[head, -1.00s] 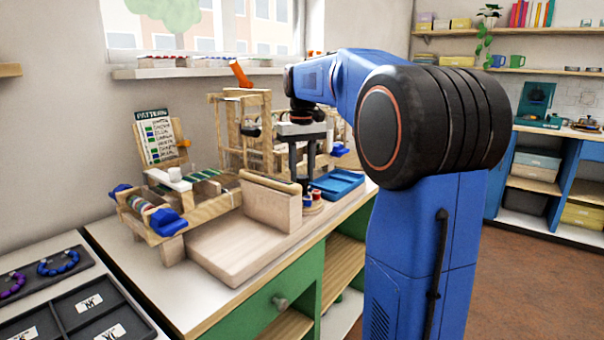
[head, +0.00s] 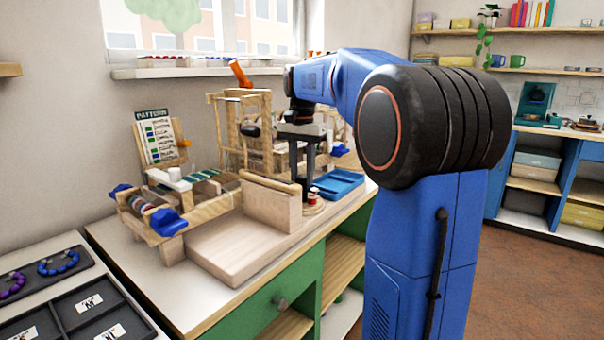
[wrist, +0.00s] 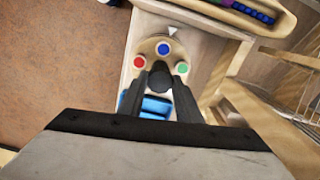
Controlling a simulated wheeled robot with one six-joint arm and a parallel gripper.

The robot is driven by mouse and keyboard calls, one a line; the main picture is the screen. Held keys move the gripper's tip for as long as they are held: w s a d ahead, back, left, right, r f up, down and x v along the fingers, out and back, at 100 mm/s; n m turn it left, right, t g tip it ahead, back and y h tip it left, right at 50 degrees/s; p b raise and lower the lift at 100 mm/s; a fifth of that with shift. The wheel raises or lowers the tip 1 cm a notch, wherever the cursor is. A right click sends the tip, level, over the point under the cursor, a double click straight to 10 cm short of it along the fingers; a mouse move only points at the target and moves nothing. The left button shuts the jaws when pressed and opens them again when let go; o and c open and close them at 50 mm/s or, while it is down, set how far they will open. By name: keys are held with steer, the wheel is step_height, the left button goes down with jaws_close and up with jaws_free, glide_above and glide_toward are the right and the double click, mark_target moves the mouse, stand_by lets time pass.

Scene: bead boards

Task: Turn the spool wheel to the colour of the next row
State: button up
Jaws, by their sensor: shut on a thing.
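The spool wheel (wrist: 150,47) is a round wooden disc with a red spool (wrist: 139,62), a blue spool (wrist: 163,48) and a green spool (wrist: 183,68). Its dark centre knob (wrist: 159,80) is between the fingers of my gripper (wrist: 161,73), which is shut on it. A white triangle mark (wrist: 173,30) is on the wood beyond the wheel. The blue spool is the nearest to it, slightly left of it. In the head view my gripper (head: 302,196) hides much of the wheel (head: 313,209). The pattern card (head: 158,141) shows green and blue swatches; its writing is too small to read.
A wooden loom (head: 205,208) with blue knobs stands left of the wheel, near an upright wooden board (head: 271,207). A blue tray (head: 338,184) lies just right of the wheel. A wooden frame (head: 247,130) stands behind.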

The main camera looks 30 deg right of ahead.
steer(key=shift+m, duration=0.6)
steer(key=o, duration=1)
steer(key=shift+o, duration=0.2)
step_height(320, 180, up, 17)
steer(key=shift+r, duration=0.2)
stand_by(0.4)
